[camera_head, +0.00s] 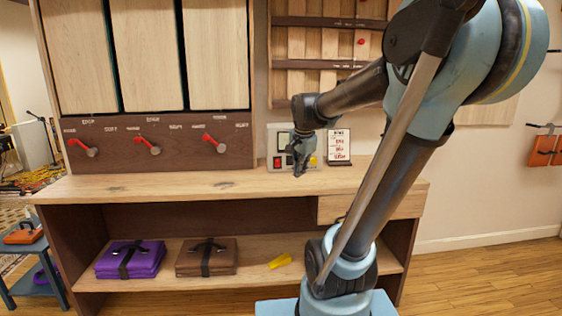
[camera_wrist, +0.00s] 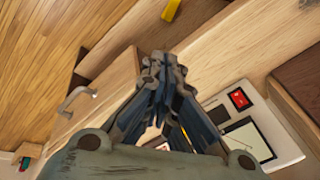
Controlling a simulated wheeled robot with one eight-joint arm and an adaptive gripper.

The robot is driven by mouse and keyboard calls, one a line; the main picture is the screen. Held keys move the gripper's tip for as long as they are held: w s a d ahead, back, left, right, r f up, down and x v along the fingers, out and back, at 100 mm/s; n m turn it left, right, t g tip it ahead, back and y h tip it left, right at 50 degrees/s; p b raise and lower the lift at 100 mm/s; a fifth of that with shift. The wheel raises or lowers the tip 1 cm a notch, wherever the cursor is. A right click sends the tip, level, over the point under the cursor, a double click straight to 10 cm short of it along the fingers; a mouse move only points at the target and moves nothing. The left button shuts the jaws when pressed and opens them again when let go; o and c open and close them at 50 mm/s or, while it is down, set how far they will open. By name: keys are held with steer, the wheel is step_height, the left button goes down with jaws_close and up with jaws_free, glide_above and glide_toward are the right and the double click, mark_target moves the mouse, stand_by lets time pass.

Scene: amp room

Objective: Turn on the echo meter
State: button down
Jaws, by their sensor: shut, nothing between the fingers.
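A pale device with a screen, which looks like the echo meter (camera_head: 272,160), stands at the back of the workbench. Its red button (camera_head: 278,163) shows at its lower left, and a yellow part (camera_head: 313,161) shows at its right. My gripper (camera_head: 299,168) is shut and empty in front of it, hiding its middle. In the wrist view, the shut fingertips (camera_wrist: 163,62) point away from the device. The red button (camera_wrist: 238,98) and the light screen (camera_wrist: 249,139) show right of the fingers. I cannot tell whether the fingers touch the device.
A framed sign (camera_head: 338,146) stands just right of the device. The workbench top (camera_head: 140,186) is clear to the left. Red levers (camera_head: 149,144) sit on the dark panel at left. A purple case (camera_head: 131,259), a brown case (camera_head: 207,257) and a yellow object (camera_head: 280,261) lie on the lower shelf.

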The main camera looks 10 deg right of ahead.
mark_target(277, 163)
steer(key=w+a+r+m, duration=0.2)
steer(key=w+m, duration=0.1)
steer(key=w, duration=0.5)
steer(key=w+a+r+m+t, duration=0.1)
steer(key=w+m, duration=0.3)
steer(key=w, duration=0.4)
steer(key=shift+a+r, duration=0.7)
steer(key=shift+r, duration=0.1)
steer(key=shift+w+f, duration=0.1)
steer(key=shift+w, duration=0.05)
steer(key=x, duration=1)
steer(key=shift+w+r, duration=0.2)
steer(key=shift+w, duration=0.9)
steer(key=shift+w+r, duration=0.15)
steer(key=shift+w, duration=0.7)
steer(key=shift+a, duration=0.15)
